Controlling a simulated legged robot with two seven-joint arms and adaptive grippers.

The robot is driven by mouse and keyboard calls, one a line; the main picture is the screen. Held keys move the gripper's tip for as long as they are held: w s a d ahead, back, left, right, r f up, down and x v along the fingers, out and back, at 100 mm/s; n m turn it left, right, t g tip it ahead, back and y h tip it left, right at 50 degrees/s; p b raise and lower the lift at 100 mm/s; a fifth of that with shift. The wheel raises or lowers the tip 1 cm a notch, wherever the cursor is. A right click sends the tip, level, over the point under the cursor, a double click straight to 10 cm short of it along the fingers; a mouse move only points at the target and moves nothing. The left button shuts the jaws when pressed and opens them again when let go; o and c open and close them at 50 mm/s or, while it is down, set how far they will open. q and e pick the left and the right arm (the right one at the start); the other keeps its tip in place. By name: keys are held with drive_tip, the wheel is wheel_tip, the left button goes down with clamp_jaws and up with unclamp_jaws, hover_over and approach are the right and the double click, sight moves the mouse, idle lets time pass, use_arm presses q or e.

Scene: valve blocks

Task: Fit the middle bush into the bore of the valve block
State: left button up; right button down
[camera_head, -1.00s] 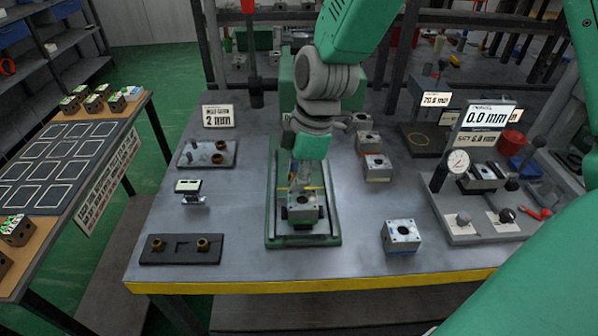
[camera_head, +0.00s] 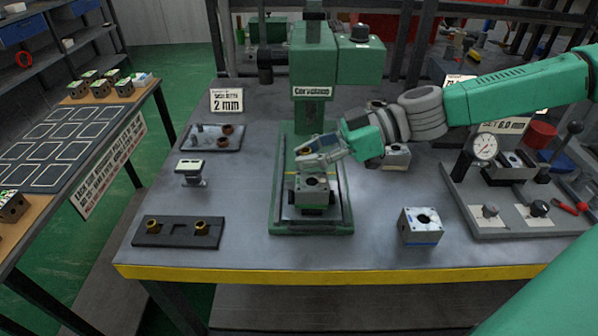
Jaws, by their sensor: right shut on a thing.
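My right gripper (camera_head: 308,151) comes in from the right, tilted over sideways above the valve block (camera_head: 313,189). It is shut on a small brass-coloured piece (camera_head: 303,150), which looks like the middle bush; the fingers hide part of it. The grey valve block sits upright on the green press base (camera_head: 343,222), its top bore partly visible. The gripper is apart from the block. A dark bush rack (camera_head: 165,238) at the front left holds a brass bush at each side, and its middle place is empty. My left gripper is out of view.
The press head (camera_head: 312,60) stands behind the gripper. Another block (camera_head: 420,227) sits to the right. A gauge stand (camera_head: 484,150) is at the far right. A small stand (camera_head: 191,172) and a tray (camera_head: 212,138) are at the left.

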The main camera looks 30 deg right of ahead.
sight(313, 183)
drive_tip(key=shift+w+d+r+m+t, duration=0.15)
drive_tip(key=shift+d+m+t, duration=0.25)
drive_tip(key=shift+d+t, duration=0.35)
drive_tip(key=shift+b, duration=0.35)
wheel_tip(313, 183, down, 5)
drive_tip(key=b, duration=0.5)
drive_tip(key=shift+b, duration=0.45)
idle(0.7)
